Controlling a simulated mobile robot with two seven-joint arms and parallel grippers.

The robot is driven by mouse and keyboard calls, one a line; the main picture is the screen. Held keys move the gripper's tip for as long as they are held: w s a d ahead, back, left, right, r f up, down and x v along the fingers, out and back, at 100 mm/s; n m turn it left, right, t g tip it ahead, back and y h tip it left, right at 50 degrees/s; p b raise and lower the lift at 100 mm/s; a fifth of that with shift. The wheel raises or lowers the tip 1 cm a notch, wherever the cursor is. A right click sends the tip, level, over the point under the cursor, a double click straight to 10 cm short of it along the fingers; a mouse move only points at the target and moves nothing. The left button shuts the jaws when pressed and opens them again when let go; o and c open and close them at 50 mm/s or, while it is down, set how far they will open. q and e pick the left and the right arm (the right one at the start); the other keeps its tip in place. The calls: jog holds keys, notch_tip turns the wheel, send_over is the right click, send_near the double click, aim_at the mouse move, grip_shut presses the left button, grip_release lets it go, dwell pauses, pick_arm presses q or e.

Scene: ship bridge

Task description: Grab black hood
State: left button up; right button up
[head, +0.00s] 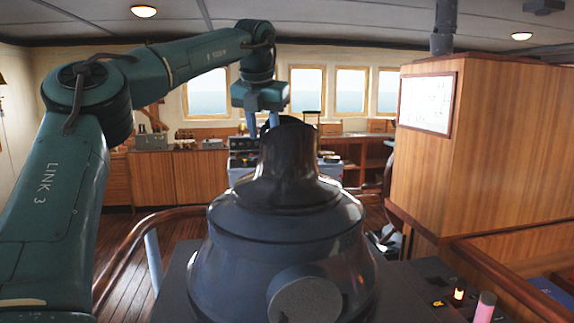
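The black hood (287,172) is a dark, glossy, flared piece on top of a large rounded dark housing (235,240) in the middle of the head view. It stands upright, with an arched opening at its top. My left arm comes in from the left and reaches over to the hood. My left gripper (262,126) points down at the hood's upper left edge. Its two bluish fingers are apart, and their lower ends are partly hidden near the hood. I cannot tell whether they touch it. My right gripper is not in view.
A wooden cabinet wall (505,140) with a framed chart (427,103) stands close on the right. A wooden handrail (125,255) curves at the left of the housing. A pink-topped cylinder (485,308) stands at the lower right. Wooden counters (170,178) line the back under windows.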

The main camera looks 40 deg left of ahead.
pick_arm(q)
jog(key=shift+d, duration=0.1)
jog(key=shift+c, duration=0.4)
grip_shut()
jog(key=shift+r, duration=0.1)
dwell(0.8)
